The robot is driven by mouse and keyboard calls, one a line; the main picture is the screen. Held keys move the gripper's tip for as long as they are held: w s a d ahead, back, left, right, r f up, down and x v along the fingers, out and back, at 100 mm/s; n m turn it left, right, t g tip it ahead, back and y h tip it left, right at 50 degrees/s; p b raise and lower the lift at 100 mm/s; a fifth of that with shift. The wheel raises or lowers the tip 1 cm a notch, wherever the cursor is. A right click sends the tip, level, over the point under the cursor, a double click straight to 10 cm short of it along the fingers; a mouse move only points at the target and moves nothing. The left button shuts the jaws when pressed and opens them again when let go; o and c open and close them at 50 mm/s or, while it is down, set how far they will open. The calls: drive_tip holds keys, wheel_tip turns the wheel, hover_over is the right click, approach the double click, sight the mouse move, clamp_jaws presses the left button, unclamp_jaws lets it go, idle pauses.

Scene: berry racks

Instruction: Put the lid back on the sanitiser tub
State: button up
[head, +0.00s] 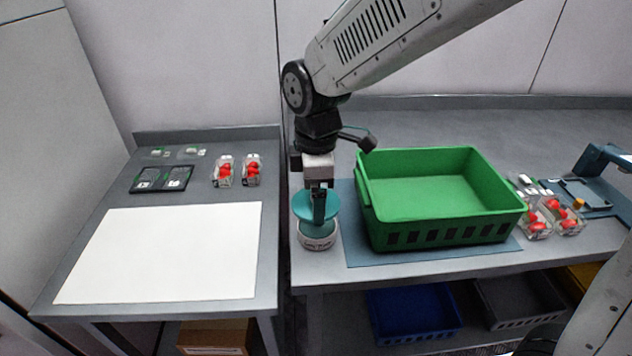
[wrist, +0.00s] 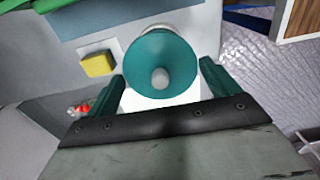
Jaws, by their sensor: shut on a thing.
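The teal round lid (head: 304,208) is held in my gripper (head: 318,207), directly over the white sanitiser tub (head: 317,243) near the front left corner of the right-hand bench. The tub's teal-tinted top shows below the lid's front edge, so the lid appears to be a little above the tub. In the wrist view the lid (wrist: 161,55) and its pale knob (wrist: 160,78) lie between the fingers of my gripper (wrist: 160,85). The lid hides most of the tub there, and the finger contact is not clear.
A green crate (head: 440,232) stands on a blue mat (head: 358,257) right of the tub. Berry punnets (head: 236,171) and a white sheet (head: 165,255) lie on the left table, across a gap. A yellow block (wrist: 97,64) shows beside the lid in the wrist view.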

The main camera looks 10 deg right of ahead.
drive_tip(key=shift+f, duration=2.45)
drive_tip(key=shift+d+f, duration=0.1)
drive_tip(key=shift+f, duration=0.05)
idle(0.4)
drive_tip(key=o, duration=0.7)
drive_tip(key=shift+o, duration=0.2)
drive_tip(key=shift+r, duration=3.5)
clamp_jaws()
